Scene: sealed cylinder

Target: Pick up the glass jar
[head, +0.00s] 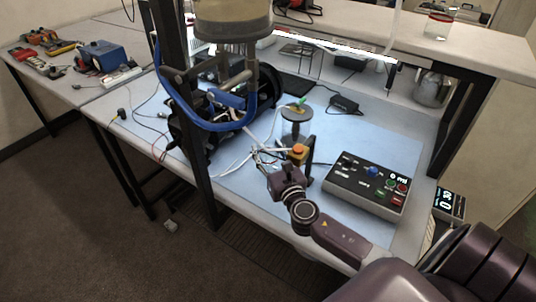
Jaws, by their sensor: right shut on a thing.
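A clear glass jar (439,25) with a red band stands upright on the raised white shelf at the upper right. My right arm reaches in from the lower right over the blue work mat. My right gripper (262,156) is low over the mat, left of a small orange block, and far from that jar. Its fingers are small in the picture among pale cables. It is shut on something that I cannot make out. My left gripper is not in view.
A dark control box (367,186) with coloured buttons sits on the mat at right. An orange block (298,152) stands close beside my right gripper. A large frame with blue hose (222,127) and a hanging cylinder (234,20) fills the middle. A metal pot (432,89) stands under the shelf.

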